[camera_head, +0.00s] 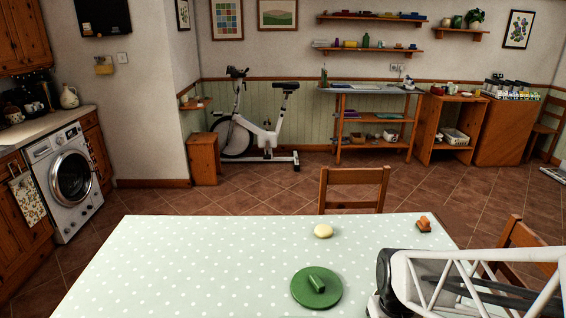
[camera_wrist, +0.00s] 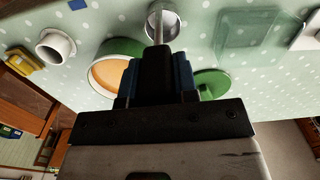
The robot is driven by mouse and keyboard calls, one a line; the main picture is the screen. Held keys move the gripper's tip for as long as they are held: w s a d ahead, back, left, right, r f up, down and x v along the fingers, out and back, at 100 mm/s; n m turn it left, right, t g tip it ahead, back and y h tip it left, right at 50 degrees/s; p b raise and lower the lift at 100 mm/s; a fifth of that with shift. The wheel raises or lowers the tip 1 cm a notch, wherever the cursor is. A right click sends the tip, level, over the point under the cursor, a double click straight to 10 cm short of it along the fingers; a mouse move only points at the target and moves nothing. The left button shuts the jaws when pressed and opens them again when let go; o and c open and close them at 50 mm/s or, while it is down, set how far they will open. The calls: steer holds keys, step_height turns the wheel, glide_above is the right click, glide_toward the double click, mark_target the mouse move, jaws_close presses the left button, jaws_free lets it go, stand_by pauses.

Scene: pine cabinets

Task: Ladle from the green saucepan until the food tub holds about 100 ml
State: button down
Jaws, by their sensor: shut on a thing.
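In the wrist view, my gripper (camera_wrist: 157,62) is shut on the handle of a metal ladle (camera_wrist: 162,20). The ladle's round bowl is at the top middle; I cannot tell what is in it. The green saucepan (camera_wrist: 115,47) is just left of my fingers, partly hidden by them, with orange-tan contents showing. The ladle bowl appears to the upper right of the pan, outside its rim in the picture. A clear greenish tub (camera_wrist: 247,38), likely the food tub, is at upper right; its fill level cannot be read. The head view does not show the pan, ladle or tub.
A green lid (camera_head: 316,290) lies on the dotted table (camera_head: 190,265); it also shows in the wrist view (camera_wrist: 215,80). A yellow lump (camera_head: 323,230) and an orange object (camera_head: 424,224) lie farther back. A white cup (camera_wrist: 55,46) stands left of the pan. The table's left side is clear.

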steer(key=shift+r, duration=0.1)
steer(key=shift+r, duration=2.45)
steer(key=w+d+r, duration=0.7)
steer(key=w+d, duration=0.4)
steer(key=w, duration=0.1)
steer(key=shift+w+r, duration=0.2)
steer(key=shift+w, duration=0.2)
steer(key=shift+f, duration=0.15)
